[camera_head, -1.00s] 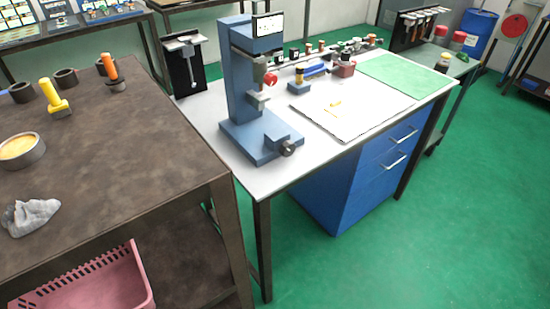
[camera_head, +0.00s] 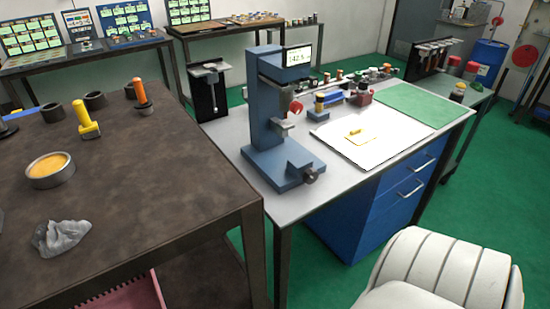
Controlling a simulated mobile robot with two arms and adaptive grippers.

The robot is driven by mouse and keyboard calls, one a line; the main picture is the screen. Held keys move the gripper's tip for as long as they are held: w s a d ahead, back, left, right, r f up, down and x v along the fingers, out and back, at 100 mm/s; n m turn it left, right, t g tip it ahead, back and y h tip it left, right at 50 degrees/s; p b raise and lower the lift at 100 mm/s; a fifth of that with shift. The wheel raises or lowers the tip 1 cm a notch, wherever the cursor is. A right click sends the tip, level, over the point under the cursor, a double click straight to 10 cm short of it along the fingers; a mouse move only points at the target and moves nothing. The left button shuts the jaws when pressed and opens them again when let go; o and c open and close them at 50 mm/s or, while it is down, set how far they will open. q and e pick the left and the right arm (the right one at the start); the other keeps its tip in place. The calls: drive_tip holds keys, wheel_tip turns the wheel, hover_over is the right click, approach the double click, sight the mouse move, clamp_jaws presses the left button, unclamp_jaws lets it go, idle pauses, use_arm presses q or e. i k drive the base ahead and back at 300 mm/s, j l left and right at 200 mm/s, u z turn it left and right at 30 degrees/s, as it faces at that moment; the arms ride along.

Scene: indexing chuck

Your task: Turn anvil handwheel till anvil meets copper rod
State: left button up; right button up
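A blue bench instrument (camera_head: 268,110) stands on the near left part of the white-topped workbench, with a small lit display (camera_head: 298,56) on top. A red knob (camera_head: 297,107) sits on the side of its column, with a small grey metal piece (camera_head: 287,126) below. A dark round knob (camera_head: 310,173) sticks out from a block on its blue base. I cannot tell which knob is the anvil handwheel. The copper rod and the anvil are too small to make out. Neither gripper is in view.
A dark brown table (camera_head: 140,190) fills the left, with a yellow-filled bowl (camera_head: 51,168) and crumpled grey cloth (camera_head: 60,236). A white sheet (camera_head: 375,145) and green mat (camera_head: 415,105) cover the bench's right. A white ribbed form (camera_head: 440,275), possibly mine, covers the lower right.

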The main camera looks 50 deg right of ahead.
sight(311, 176)
drive_tip(key=l+u, duration=0.2)
drive_tip(key=l, duration=0.25)
drive_tip(key=l+u, duration=0.2)
drive_tip(key=l, duration=0.25)
drive_tip(key=k+l+u, duration=0.2)
drive_tip(key=l, duration=0.25)
drive_tip(key=l+u, duration=0.15)
drive_tip(key=l, duration=0.3)
